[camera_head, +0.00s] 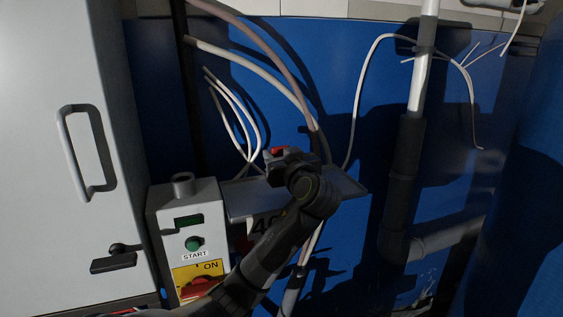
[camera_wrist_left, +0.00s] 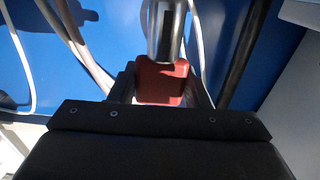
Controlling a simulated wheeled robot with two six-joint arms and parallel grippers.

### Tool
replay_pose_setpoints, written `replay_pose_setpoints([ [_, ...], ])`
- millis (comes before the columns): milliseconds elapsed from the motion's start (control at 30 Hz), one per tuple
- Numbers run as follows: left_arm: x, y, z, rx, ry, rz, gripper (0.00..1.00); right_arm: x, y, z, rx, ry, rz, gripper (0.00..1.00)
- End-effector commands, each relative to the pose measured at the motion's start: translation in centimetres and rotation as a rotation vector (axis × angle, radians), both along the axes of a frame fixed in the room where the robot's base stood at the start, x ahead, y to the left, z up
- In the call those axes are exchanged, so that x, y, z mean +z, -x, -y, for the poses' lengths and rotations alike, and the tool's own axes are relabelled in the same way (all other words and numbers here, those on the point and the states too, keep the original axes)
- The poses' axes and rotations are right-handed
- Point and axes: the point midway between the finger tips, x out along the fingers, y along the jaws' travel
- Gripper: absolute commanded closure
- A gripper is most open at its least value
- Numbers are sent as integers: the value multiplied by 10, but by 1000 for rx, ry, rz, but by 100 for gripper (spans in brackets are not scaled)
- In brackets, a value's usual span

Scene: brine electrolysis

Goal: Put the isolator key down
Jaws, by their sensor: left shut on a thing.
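My left gripper (camera_head: 277,158) is shut on the isolator key (camera_head: 279,150), whose red part shows between the fingers. In the left wrist view the key has a red block (camera_wrist_left: 162,84) between the dark fingers and a shiny metal cylinder above it in the picture. In the head view the gripper is over a small grey shelf (camera_head: 240,205) against the blue wall. My arm hides part of the shelf and most of the key. I cannot tell whether the key touches the shelf. My right gripper is not in view.
A grey control box (camera_head: 160,215) with a green START button (camera_head: 194,243) and a yellow ON label stands left of the shelf. A grey cabinet (camera_head: 60,150) with a handle is at far left. Loose cables (camera_head: 240,60) hang behind the gripper. A dark pipe (camera_head: 404,160) stands at right.

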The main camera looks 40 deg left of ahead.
Motion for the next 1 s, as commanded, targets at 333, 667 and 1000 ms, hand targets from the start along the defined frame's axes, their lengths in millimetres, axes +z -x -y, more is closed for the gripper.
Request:
replay_pose_setpoints([
  [333, -22, 0, 0, 1, -2, 1, 84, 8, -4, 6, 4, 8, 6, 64],
  [667, -25, 0, 0, 1, -1, 0, 46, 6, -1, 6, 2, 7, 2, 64],
  [1000, -25, 0, 0, 1, 0, 0, 35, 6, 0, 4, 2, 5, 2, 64],
])
